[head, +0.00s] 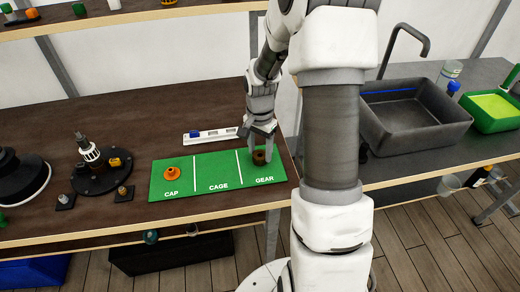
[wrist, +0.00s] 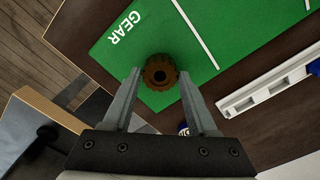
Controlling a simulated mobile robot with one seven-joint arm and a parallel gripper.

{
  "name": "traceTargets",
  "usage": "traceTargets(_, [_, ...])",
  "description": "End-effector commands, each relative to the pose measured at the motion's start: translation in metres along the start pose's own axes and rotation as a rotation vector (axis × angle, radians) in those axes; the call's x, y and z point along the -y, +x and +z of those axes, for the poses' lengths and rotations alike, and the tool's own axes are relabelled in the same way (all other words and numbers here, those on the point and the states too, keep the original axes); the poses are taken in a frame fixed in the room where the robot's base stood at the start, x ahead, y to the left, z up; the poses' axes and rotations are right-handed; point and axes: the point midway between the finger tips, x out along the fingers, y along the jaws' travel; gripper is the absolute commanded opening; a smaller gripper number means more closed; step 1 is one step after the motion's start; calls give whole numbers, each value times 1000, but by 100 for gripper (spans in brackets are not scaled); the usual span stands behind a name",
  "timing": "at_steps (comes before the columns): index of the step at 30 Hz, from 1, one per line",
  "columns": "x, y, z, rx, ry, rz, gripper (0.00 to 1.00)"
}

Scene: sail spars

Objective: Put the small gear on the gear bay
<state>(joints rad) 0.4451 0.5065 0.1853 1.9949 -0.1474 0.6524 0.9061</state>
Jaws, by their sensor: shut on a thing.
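The small gear (head: 259,158) is brown with a dark centre hole. It is between my gripper's fingertips, at the GEAR bay (head: 269,171) of the green mat, above the printed word. In the wrist view the gear (wrist: 158,66) shows its toothed rim and hole between the two grey fingers, over green mat. My gripper (head: 262,152) points down and is shut on the gear. The gear is at or very close to the mat surface; I cannot tell whether it touches.
An orange cap (head: 172,173) lies in the CAP bay; the CAGE bay (head: 218,171) is empty. A white level-like bar (head: 212,135) lies behind the mat. A dark round assembly (head: 96,172) stands at left. A grey sink (head: 412,110) is at right.

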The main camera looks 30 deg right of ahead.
Motion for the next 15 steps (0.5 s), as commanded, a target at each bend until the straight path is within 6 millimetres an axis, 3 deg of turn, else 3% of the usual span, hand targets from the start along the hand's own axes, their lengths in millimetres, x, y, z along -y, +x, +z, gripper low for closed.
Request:
traceTargets(5, [0, 4, 0, 0, 0, 0, 0])
traceTargets(6, [0, 3, 0, 0, 0, 0, 64])
traceTargets(10, [0, 3, 0, 0, 0, 0, 87])
traceTargets(15, [0, 3, 0, 0, 0, 0, 89])
